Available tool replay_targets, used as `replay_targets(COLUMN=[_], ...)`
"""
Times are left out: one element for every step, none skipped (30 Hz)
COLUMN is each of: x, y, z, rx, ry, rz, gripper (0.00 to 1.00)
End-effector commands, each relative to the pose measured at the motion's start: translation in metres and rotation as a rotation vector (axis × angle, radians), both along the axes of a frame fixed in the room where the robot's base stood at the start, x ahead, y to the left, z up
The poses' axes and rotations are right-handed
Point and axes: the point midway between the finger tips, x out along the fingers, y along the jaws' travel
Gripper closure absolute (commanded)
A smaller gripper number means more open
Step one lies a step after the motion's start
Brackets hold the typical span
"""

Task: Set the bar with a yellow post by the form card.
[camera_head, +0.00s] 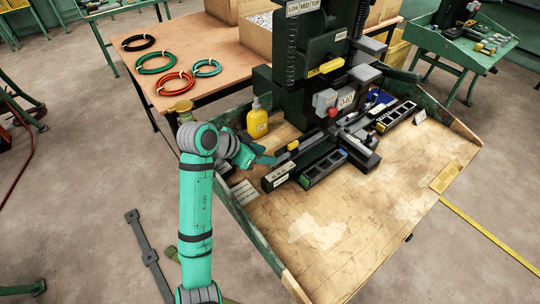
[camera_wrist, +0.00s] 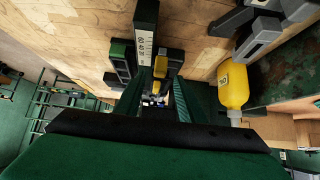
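A dark bar with a pale label (camera_head: 279,176) lies on the bench in front of the press. A small yellow post (camera_head: 293,146) stands at its far part. In the wrist view the labelled bar (camera_wrist: 145,32) runs toward a yellow block (camera_wrist: 160,67), seen between my fingers. My gripper (camera_head: 267,160) is just left of the post, low over the bench. In the wrist view its fingers (camera_wrist: 160,90) are apart, with no clear contact on the post. A white printed card (camera_head: 243,192), probably the form card, lies on the bench left of the bar.
A dark tray bar (camera_head: 324,168) lies beside the labelled bar, and another (camera_head: 396,117) lies farther right. A yellow bottle (camera_head: 257,120) stands close behind my gripper. The press (camera_head: 318,60) rises behind. The bench front (camera_head: 340,225) is clear.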

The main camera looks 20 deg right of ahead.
Motion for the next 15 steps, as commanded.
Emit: replay_targets(x=[-0.002, -0.003, -0.004, -0.005, -0.006, -0.008, -0.008, -0.009, -0.010, -0.011, -0.011, -0.012, -0.012, -0.013, -0.013], y=[0.007, 0.011, 0.016, 0.020, 0.023, 0.027, 0.030, 0.033, 0.036, 0.037, 0.039, 0.041, 0.042, 0.042, 0.043], z=[0.007, 0.011, 0.017, 0.020, 0.024, 0.028, 0.031, 0.034, 0.037, 0.039, 0.041, 0.042, 0.043, 0.044, 0.045], rx=[0.000, -0.001, 0.000, 0.000, -0.001, 0.000, 0.000, 0.000, 0.000, 0.000, 0.000, 0.001, 0.001, 0.001, 0.000], ry=[-0.001, -0.002, -0.001, -0.001, -0.002, -0.001, -0.001, -0.001, -0.001, 0.000, 0.001, 0.002, 0.001, 0.001, 0.001], rz=[0.000, 0.001, 0.001, 0.001, 0.000, 0.000, 0.000, 0.001, 0.001, 0.000, -0.001, -0.001, -0.001, -0.001, -0.001], gripper=[0.64, 0.64, 0.64, 0.64, 0.64, 0.64, 0.64, 0.64, 0.64, 0.64, 0.64, 0.64, 0.64, 0.64, 0.64])
